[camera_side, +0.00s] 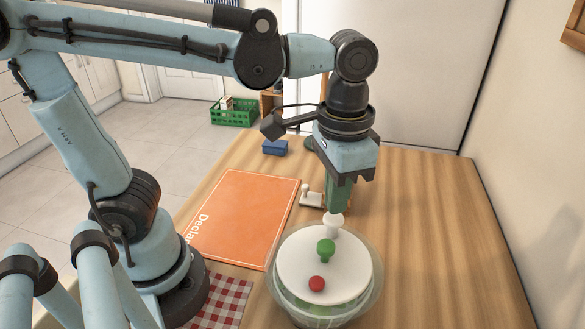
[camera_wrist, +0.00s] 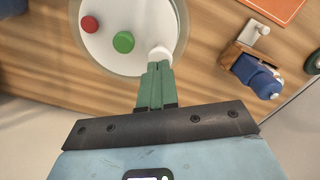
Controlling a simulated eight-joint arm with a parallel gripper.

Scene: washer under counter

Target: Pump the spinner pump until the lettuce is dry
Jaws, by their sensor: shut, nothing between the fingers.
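The salad spinner (camera_side: 371,305) is a clear bowl with a white lid (camera_side: 300,262), standing at the front of the table. Some green shows through the bowl wall. The lid carries a white knob (camera_side: 333,225) at its far edge, a green knob (camera_side: 326,249) near the middle and a red knob (camera_side: 317,284) at the near side. My gripper (camera_side: 337,211) points down with its green fingers shut and empty, directly at the top of the white knob. In the wrist view the fingertips (camera_wrist: 158,66) meet or nearly meet the white knob (camera_wrist: 160,54); contact is unclear.
An orange board (camera_side: 240,220) lies left of the spinner, with a red checkered cloth (camera_side: 220,302) nearer. The table's right side is clear up to the wall.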

